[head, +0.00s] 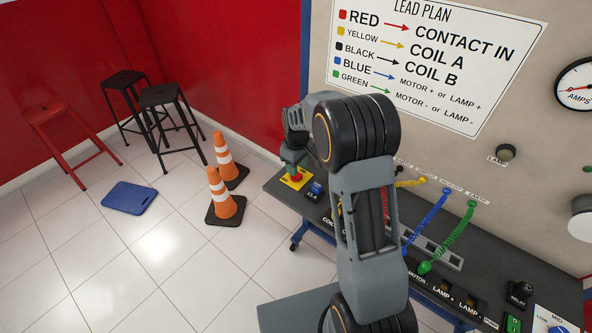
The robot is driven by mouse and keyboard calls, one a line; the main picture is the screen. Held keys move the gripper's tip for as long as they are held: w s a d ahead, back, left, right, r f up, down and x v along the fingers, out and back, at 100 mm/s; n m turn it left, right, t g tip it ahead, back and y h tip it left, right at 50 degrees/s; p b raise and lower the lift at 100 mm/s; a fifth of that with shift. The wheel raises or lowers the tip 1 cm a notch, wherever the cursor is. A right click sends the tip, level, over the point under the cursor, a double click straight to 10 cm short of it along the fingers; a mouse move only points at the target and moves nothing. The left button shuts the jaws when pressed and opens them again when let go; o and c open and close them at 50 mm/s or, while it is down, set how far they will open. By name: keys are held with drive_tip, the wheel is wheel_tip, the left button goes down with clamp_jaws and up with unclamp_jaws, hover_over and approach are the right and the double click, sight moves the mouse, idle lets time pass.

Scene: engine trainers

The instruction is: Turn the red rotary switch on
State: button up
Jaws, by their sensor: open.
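The red rotary switch (296,178) sits on a yellow plate (304,183) at the left end of the dark bench top. Only part of its red knob shows below my gripper. My gripper (292,166) points down right over the switch, with its tips at or just above the knob. It is open. I cannot tell whether the jaws are around the knob or touching it, and the knob's position cannot be read.
A blue part (316,188) sits just right of the switch. Coiled yellow, blue (432,217) and green (461,232) leads cross the bench (277,190). My arm hides the bench's middle. Traffic cones (222,200), stools and a blue board (130,197) stand or lie on the floor left.

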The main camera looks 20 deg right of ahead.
drive_tip(key=shift+f, duration=1.6)
clamp_jaws()
